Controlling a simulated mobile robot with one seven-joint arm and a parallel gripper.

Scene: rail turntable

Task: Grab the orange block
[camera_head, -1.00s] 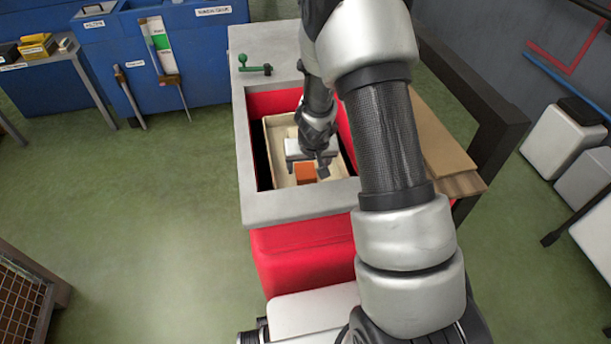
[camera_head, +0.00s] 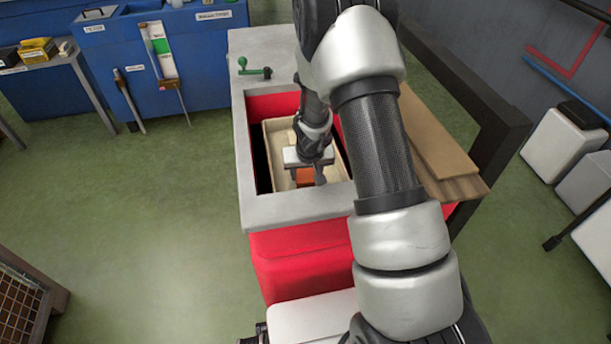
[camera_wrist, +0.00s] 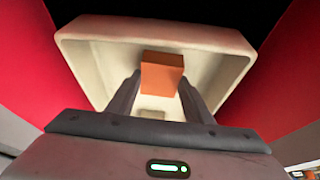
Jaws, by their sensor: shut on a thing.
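The orange block (camera_wrist: 162,76) sits between the two fingers of my gripper (camera_wrist: 160,84) in the wrist view. My gripper is shut on it. In the head view the orange block (camera_head: 305,176) shows just below my gripper (camera_head: 306,174), partly hidden by the fingers. Both are inside a cream tray (camera_wrist: 80,58), which sits in the opening of the red and grey unit. I cannot tell whether the block touches the tray floor.
The unit's grey rim (camera_head: 300,207) and red walls (camera_wrist: 32,60) surround the tray. A green handle (camera_head: 254,69) stands on the rim at the back left. Brown boards (camera_head: 432,145) lie to the right.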

